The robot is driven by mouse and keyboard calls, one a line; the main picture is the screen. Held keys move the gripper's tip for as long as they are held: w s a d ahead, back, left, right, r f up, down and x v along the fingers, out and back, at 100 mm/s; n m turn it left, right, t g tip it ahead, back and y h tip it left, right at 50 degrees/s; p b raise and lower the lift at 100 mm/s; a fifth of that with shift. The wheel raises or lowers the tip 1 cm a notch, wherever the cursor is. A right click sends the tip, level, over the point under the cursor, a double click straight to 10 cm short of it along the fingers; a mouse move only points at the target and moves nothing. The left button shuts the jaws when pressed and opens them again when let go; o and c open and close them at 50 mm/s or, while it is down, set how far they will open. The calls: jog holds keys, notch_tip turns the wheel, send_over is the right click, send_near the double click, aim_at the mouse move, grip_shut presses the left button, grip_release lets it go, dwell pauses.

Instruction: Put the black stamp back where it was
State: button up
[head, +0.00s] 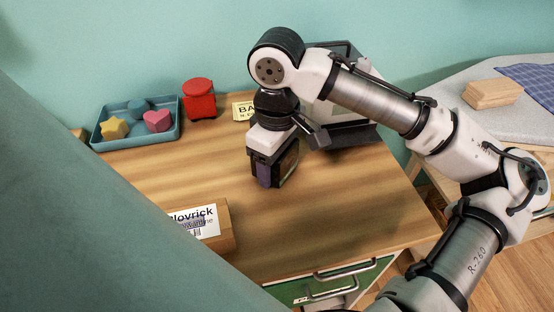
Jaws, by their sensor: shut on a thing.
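My gripper (274,174) points down over the middle of the wooden desk top (330,215). It is shut on a dark thing, taken to be the black stamp, mostly hidden by the fingers. I cannot tell whether it touches the desk.
A teal tray (96,139) holds a yellow star, a pink heart and a teal shape. A red object (199,99) and a printed card (243,111) stand near it. A dark-and-grey machine (350,132) is behind my arm. A labelled wooden block (224,240) lies in front; the desk's right front is clear.

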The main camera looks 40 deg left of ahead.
jog(key=shift+f, duration=0.1)
jog(key=o, duration=1)
notch_tip(320, 180, up, 12)
jog(key=shift+r+p, duration=0.15)
jog(key=shift+p, duration=0.7)
